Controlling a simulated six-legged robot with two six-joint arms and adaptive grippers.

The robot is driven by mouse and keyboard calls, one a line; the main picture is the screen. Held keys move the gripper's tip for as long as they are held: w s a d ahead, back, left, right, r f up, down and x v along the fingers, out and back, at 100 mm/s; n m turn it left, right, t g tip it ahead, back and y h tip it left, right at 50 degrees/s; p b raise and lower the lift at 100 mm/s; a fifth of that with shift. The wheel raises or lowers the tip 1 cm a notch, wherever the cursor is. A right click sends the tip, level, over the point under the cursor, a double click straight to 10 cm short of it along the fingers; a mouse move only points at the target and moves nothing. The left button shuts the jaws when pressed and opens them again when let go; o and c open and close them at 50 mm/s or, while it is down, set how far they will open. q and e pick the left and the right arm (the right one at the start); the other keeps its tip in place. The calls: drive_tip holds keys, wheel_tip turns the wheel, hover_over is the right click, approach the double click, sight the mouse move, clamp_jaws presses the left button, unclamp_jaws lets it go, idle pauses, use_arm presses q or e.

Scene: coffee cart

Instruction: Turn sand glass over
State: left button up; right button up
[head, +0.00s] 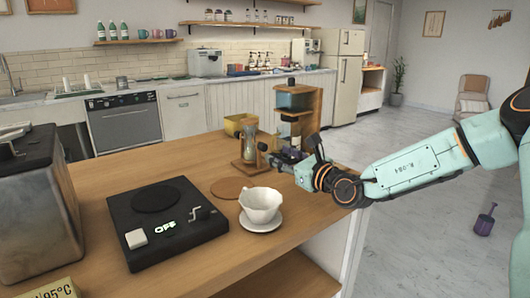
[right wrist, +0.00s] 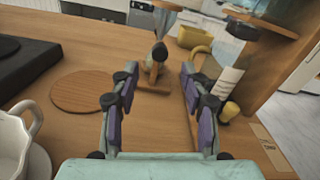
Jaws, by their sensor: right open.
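The sand glass (head: 249,146) stands upright on the wooden counter, with a wooden base and a glass body. In the right wrist view its glass body (right wrist: 165,22) shows at the top, partly cut off by the frame edge. Its wooden base (right wrist: 152,89) shows between and beyond my fingertips. My right gripper (head: 276,152) is beside the sand glass, to its right in the head view. In the right wrist view my right gripper (right wrist: 158,72) is open, its two fingers apart with nothing held. My left gripper is not in view.
A wooden stand (head: 303,104) with a glass vessel is close behind my gripper. A yellow container (head: 236,124) stands behind the sand glass. A round mat (head: 229,188), a white cup (head: 262,203) on a saucer and a black device (head: 165,222) reading OFF occupy the front.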

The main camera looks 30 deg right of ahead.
sight(265, 148)
drive_tip(key=shift+w+f, duration=0.2)
drive_tip(key=shift+w, duration=0.15)
drive_tip(key=w+b, duration=0.1)
drive_tip(key=w, duration=0.1)
drive_tip(key=shift+w+a+f+b, duration=0.1)
drive_tip(key=shift+w+b, duration=0.3)
drive_tip(key=shift+w+a, duration=0.2)
drive_tip(key=shift+w, duration=0.1)
drive_tip(key=shift+w+d+b, duration=0.15)
drive_tip(key=shift+w+b, duration=0.35)
drive_tip(key=shift+w, duration=0.75)
drive_tip(key=shift+r, duration=0.2)
drive_tip(key=shift+s, duration=0.1)
drive_tip(key=shift+c, duration=0.3)
clamp_jaws()
